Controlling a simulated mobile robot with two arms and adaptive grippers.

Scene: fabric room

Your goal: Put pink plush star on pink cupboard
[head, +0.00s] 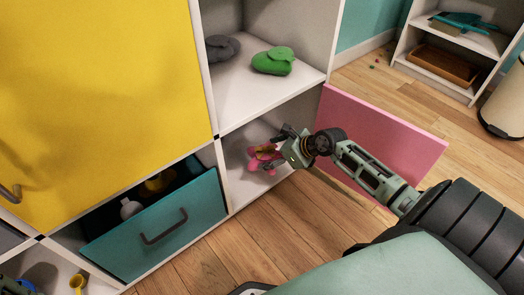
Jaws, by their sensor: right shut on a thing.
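The pink plush star (254,164) is inside the low white compartment whose pink door (385,140) stands swung open to the right. My right gripper (276,152) reaches into the opening of this pink cupboard (235,160) and is shut on the star. Its fingers cover part of the star. The star is close above or on the compartment floor; I cannot tell whether it touches.
Above is an open shelf (290,90) with a grey plush (222,48) and a green plush (272,61). A teal drawer (160,228) stands open at left, below a yellow door (95,100). A white shelf unit (455,50) and a bin (505,105) stand at right.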

